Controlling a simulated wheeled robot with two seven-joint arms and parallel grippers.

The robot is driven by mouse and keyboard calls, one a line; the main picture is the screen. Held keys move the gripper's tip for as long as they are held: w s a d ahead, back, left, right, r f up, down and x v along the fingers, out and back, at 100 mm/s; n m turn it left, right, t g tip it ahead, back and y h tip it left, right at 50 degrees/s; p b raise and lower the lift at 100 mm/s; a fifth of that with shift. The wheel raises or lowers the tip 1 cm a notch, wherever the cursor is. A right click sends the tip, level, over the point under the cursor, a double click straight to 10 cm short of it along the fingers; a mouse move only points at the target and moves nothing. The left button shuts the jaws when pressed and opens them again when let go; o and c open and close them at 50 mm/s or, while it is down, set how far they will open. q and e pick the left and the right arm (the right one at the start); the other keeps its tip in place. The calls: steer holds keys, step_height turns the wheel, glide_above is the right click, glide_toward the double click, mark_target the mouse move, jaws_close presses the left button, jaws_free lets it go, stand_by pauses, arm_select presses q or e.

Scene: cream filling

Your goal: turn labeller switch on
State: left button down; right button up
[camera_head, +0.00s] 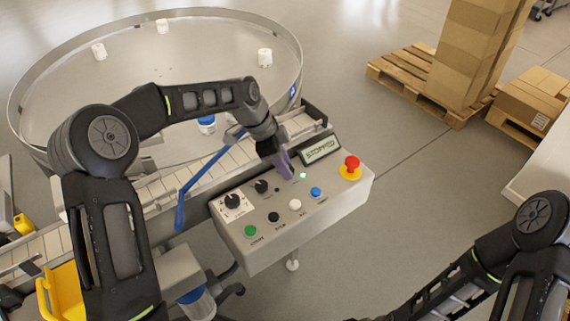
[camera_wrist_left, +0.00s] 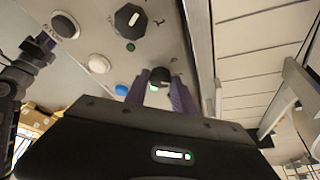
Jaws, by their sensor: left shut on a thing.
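A grey control panel (camera_head: 345,197) carries knobs, coloured buttons and a small display (camera_head: 320,148) that reads "STOPPED". My left gripper (camera_head: 284,165) reaches down onto the panel's back edge, left of the display. In the left wrist view its two purple fingers (camera_wrist_left: 162,84) are shut on a small black switch knob (camera_wrist_left: 160,76), one finger on each side. The gripper hides this knob in the head view. A small green light (camera_head: 303,175) is lit near the gripper. My right gripper (camera_wrist_left: 42,43) shows small at the left of the wrist view; its opening is unclear.
Two other black knobs, a left one (camera_head: 232,201) and a middle one (camera_head: 261,186), sit beside the gripper. A red emergency button (camera_head: 351,164) stands to its right. A blue bar (camera_head: 205,178) and slatted conveyor (camera_head: 190,176) run behind the panel. A round table (camera_head: 285,32) lies beyond.

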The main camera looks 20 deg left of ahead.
arm_select(q)
steer(key=shift+m, duration=0.5)
steer(key=c, duration=1.1)
jaws_free()
steer(key=shift+o, duration=0.2)
steer(key=w+b+v, duration=0.1)
steer(key=v, duration=0.6)
steer(key=shift+s+r, duration=0.4)
steer(key=shift+a, duration=0.15)
